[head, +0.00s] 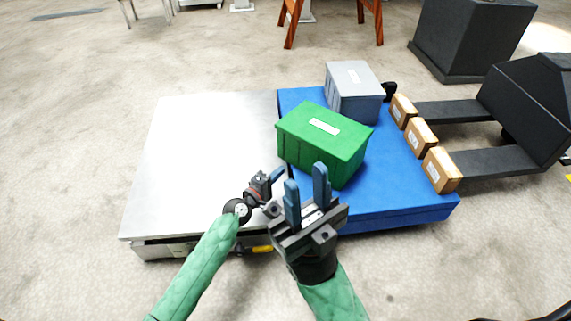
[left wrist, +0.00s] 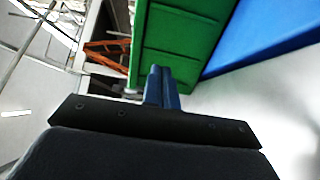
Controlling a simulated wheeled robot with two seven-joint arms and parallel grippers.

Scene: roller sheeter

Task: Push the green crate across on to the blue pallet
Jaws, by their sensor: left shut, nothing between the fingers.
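The green crate (head: 322,145), with a white label on its lid, sits mostly over the blue pallet (head: 400,205). Its left end is near the seam with the steel table (head: 200,150). My left gripper (head: 278,173) is shut and empty, low beside the crate's near left corner. In the left wrist view its closed fingers (left wrist: 160,75) point at the ribbed green wall of the crate (left wrist: 180,35); I cannot tell whether they touch. The blue pallet (left wrist: 260,35) shows at upper right there. My right gripper (head: 306,176) is open and empty, raised in front of the crate.
A grey crate (head: 353,95) stands on the pallet behind the green one. Several cardboard boxes (head: 422,138) line the pallet's right side, beside dark forks (head: 495,162). The steel table top is bare. An orange-brown wooden stand (head: 292,22) is behind.

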